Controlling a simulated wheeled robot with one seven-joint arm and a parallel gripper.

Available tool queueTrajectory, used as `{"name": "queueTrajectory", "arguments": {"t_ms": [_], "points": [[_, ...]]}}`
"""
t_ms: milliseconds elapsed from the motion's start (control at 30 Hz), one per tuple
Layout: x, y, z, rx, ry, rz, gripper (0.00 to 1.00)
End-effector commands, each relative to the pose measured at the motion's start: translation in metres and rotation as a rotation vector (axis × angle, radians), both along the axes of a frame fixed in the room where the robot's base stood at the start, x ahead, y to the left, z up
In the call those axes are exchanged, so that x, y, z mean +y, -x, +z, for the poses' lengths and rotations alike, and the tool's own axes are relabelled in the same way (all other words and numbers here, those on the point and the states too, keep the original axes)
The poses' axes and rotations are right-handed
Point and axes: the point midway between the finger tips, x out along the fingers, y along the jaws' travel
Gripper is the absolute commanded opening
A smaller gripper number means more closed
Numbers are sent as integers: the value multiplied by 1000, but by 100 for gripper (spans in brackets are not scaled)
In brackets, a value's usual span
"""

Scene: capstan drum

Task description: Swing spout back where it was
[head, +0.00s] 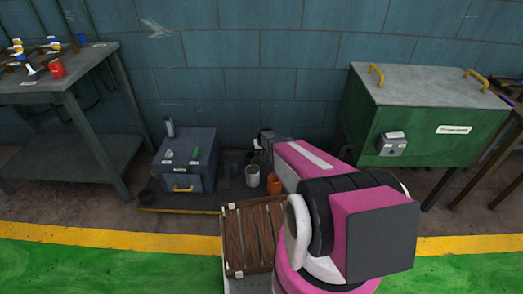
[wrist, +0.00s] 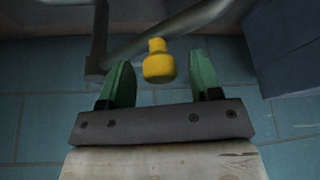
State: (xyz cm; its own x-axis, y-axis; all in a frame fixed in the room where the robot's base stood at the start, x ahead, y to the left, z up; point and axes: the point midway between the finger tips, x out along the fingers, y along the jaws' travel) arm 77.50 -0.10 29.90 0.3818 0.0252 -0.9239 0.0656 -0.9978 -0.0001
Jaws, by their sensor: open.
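A grey bent pipe (wrist: 168,28), which looks like the spout, crosses the top of the wrist view. A yellow knob (wrist: 159,66) shows just below the pipe, between the fingers of my gripper (wrist: 162,76). The gripper is open, with a visible gap between the knob and each green finger. I cannot tell how far the knob is from the fingers in depth. In the head view my pink arm reaches toward the wall, and its far end hides most of the spout area.
A dark blue-grey box (head: 203,178) stands on a low platform (head: 150,209) to the left, with a white cup (head: 252,176) and an orange cup (head: 274,184) near my arm. A slatted wooden crate (head: 248,238) is in front. A green cabinet (head: 420,122) stands right, a workbench (head: 65,74) left.

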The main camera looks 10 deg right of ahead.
Motion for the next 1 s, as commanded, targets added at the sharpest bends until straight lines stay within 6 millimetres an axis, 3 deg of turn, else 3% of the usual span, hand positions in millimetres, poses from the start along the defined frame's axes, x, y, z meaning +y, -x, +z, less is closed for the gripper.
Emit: {"name": "queueTrajectory", "arguments": {"t_ms": [167,200,367,733,1000], "points": [[0,0,0,0,0,0,58],[0,0,0,0,0,0,52],[0,0,0,0,0,0,0],[3,-6,0,0,0,-49,0],[11,-26,0,-1,1,-223,0]]}}
